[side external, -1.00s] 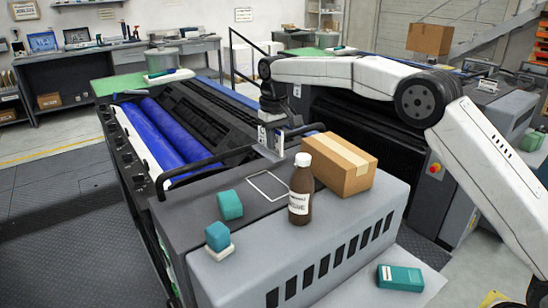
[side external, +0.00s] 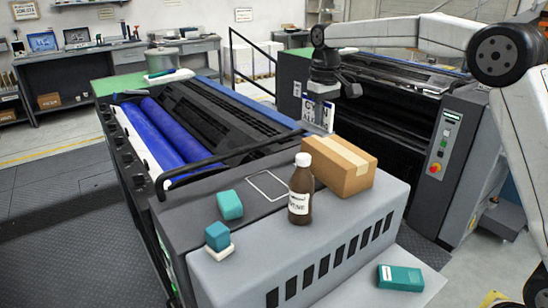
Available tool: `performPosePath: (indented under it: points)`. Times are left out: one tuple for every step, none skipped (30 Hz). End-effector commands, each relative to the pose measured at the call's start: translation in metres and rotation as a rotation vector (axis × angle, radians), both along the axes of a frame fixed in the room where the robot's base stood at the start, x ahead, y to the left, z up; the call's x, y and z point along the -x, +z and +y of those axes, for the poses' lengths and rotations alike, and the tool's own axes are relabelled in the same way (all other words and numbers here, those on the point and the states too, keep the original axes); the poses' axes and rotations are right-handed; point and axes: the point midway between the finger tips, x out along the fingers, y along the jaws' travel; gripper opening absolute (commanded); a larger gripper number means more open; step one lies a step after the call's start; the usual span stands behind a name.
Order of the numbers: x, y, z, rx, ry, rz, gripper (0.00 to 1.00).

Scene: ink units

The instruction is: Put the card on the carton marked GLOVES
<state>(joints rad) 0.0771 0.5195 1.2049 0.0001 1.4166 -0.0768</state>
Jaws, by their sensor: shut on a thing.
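My gripper (side external: 321,95) is shut on a white card (side external: 317,113) with dark lettering, which hangs upright below it. The card is in the air, above and behind a brown cardboard carton (side external: 345,168) with a pale tape strip. That carton sits on the grey machine top, and I can see no readable marking on its visible faces. A small teal box (side external: 400,278) with a pale label lies at the lower right; its label is too small to read. I cannot tell which one bears the word GLOVES.
A brown bottle (side external: 299,190) with a white cap stands just left of the carton. A white square outline (side external: 267,185) is on the machine top. Two teal blocks (side external: 229,205) (side external: 217,237) are at the left. A dark rail (side external: 230,155) runs behind.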

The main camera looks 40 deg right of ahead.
Motion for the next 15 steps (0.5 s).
performPosePath:
  points:
    - [0.010,0.007,-0.008,0.000,-0.004,-0.003,0.00]
    - [0.015,0.011,-0.012,0.000,-0.004,-0.003,0.00]
    - [0.023,0.015,-0.017,0.000,-0.003,-0.003,0.00]
    - [0.028,0.017,-0.020,0.000,-0.003,-0.003,0.00]
    - [0.034,0.020,-0.023,0.000,-0.004,-0.003,0.00]
    - [0.042,0.024,-0.028,0.000,-0.003,-0.003,0.00]
    - [0.047,0.026,-0.031,0.000,-0.003,-0.003,0.00]
    - [0.053,0.029,-0.034,0.000,-0.004,-0.003,0.00]
    - [0.061,0.032,-0.039,0.001,-0.004,-0.003,0.00]
    - [0.067,0.034,-0.041,0.000,-0.003,-0.003,0.00]
    - [0.073,0.036,-0.044,0.001,-0.003,-0.003,0.00]
    - [0.081,0.039,-0.048,0.001,-0.004,-0.003,0.00]
    - [0.087,0.040,-0.050,0.000,-0.003,-0.002,0.00]
    - [0.093,0.042,-0.052,0.001,-0.003,-0.003,0.00]
    - [0.100,0.044,-0.055,0.001,-0.003,-0.003,0.00]
